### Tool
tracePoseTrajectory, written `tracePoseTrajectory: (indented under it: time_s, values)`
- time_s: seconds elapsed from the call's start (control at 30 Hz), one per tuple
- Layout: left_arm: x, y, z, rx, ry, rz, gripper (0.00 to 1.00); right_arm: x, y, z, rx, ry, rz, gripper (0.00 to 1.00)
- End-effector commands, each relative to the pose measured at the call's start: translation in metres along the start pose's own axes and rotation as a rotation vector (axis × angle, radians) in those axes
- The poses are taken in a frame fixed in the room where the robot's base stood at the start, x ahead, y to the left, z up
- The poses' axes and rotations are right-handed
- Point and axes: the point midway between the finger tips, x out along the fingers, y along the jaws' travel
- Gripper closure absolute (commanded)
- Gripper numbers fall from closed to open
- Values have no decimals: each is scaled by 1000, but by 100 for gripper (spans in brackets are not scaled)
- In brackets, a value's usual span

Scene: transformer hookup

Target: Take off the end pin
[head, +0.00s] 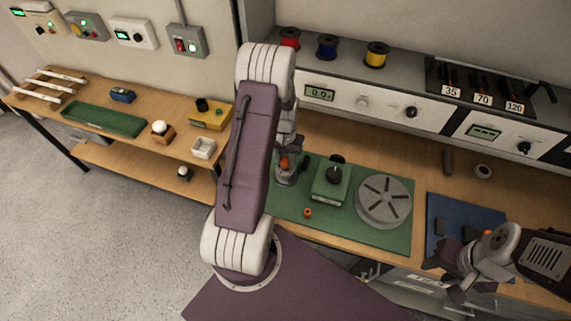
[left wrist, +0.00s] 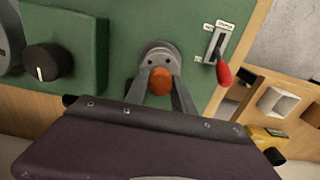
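The orange end pin (left wrist: 161,80) sits at a round grey fitting (left wrist: 158,52) on the green board in the left wrist view. In the head view the pin (head: 284,162) shows small above the grey fitting (head: 287,178), partly hidden by my arm. My left gripper (left wrist: 161,84) has one finger on each side of the pin, close against it, and looks shut on it. It also shows in the head view (head: 286,158). My right gripper (head: 447,277) is apart from this, low at the right over the blue mat, with its fingers spread.
A second orange piece (head: 307,213) lies on the green board (head: 390,238). A green box with a black knob (head: 331,186) and a slotted grey disc (head: 384,201) stand to the right. A red-handled lever (left wrist: 221,62) is near the left gripper. A blue mat (head: 440,207) lies further right.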

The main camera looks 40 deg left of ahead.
Motion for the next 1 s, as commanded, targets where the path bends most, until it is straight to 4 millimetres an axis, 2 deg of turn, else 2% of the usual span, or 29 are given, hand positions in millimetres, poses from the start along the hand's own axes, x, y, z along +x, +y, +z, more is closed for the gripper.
tracePoseTrajectory:
  time_s: [0.1, 0.13, 0.2, 0.23, 1.0]
  values:
    - [0, 0, 0, 0, 0, 0, 100, 0, 0, 0, 0, 0, 0, 64]
    - [0, 0, 0, 0, 0, 0, 78, 0, 0, 0, 0, 0, 0, 64]
    - [0, 0, 0, 0, 0, 0, 98, 0, 0, 0, 0, 0, 0, 64]
    - [0, 0, 0, 0, 0, 0, 100, 0, 0, 0, 0, 0, 0, 64]
    - [-19, 0, 0, 0, 1, 0, 100, -16, 0, -2, 0, 0, 0, 64]
